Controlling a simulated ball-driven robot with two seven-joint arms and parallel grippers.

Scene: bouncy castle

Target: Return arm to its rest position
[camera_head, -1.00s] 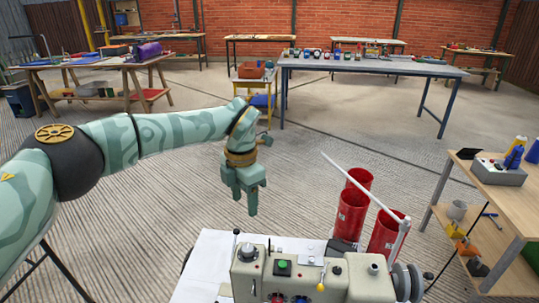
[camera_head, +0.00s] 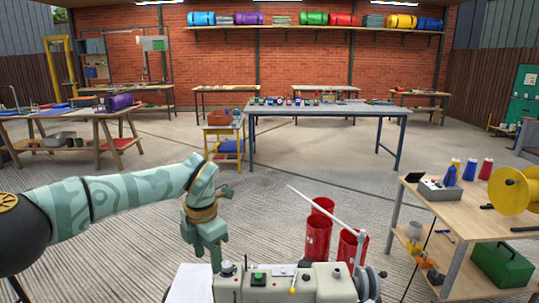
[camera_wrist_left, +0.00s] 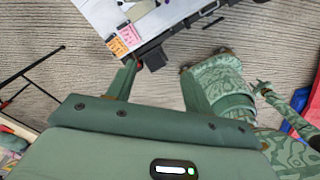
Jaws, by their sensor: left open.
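My left arm comes in from the left in the head view, raised over the striped floor with its elbow bent. Its green gripper (camera_head: 207,250) hangs down, fingers pointing at the floor, just left of and above the grey machine (camera_head: 320,284). The gripper looks empty, and no object shows between its fingers. In the left wrist view the gripper (camera_wrist_left: 160,70) shows its fingers apart. My right gripper does not show in the head view.
Red cylinders (camera_head: 319,235) stand behind the machine. A wooden workbench (camera_head: 455,215) with a control box and yellow spool stands at the right. A long blue-grey table (camera_head: 330,110) and a small yellow-framed cart (camera_head: 224,132) stand farther back. Open floor lies between.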

